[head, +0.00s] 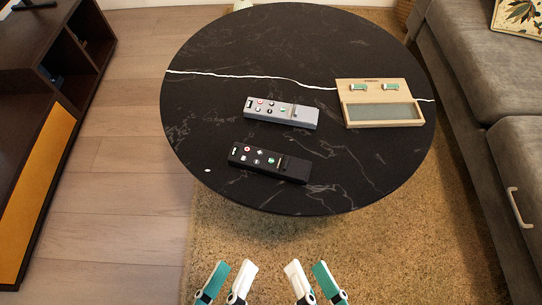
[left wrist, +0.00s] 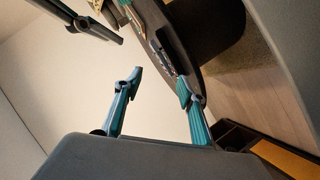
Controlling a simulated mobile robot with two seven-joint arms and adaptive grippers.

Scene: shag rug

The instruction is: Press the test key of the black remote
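The black remote (head: 270,162) lies flat near the front edge of the dark round table (head: 215,100). It has several small buttons at its left part, one of them green, one marked red; which is the test key is too small to tell. A grey remote (head: 281,112) lies just behind it. My left gripper (head: 228,266) is open and empty in front of the table's near edge, over the rug; its fingers also show in the left wrist view (left wrist: 158,85). My right gripper (head: 307,267) is open and empty beside it. Neither touches anything.
A wooden tray (head: 380,123) with two small green-and-white batteries stands at the table's right. A grey sofa (head: 470,60) flanks the right side, and a dark cabinet (head: 40,120) stands on the left. A shaggy rug (head: 400,240) lies below.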

